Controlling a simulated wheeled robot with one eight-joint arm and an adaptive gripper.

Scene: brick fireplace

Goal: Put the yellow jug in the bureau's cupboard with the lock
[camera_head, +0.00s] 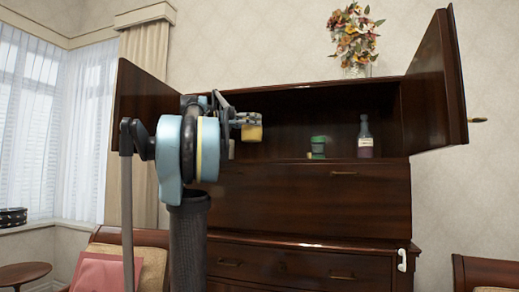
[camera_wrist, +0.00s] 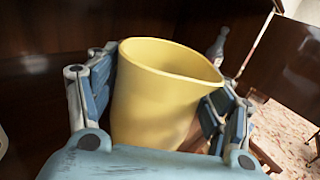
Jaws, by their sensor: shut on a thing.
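The yellow jug (camera_wrist: 155,105) is held between the two fingers of my gripper (camera_wrist: 160,112), its open rim facing up. In the head view, part of the jug (camera_head: 252,133) shows under the gripper (camera_head: 247,119). The jug appears in front of the dark interior of the bureau's upper cupboard (camera_head: 290,115), and I cannot tell how far in it is. Both cupboard doors stand open, the left door (camera_head: 145,105) and the right door (camera_head: 437,85).
A green jar (camera_head: 318,147) and a labelled bottle (camera_head: 365,140) stand on the cupboard floor, right of the jug. The bottle (camera_wrist: 218,43) also shows behind the jug in the wrist view. A flower vase (camera_head: 355,65) stands on top. Chairs flank the bureau below.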

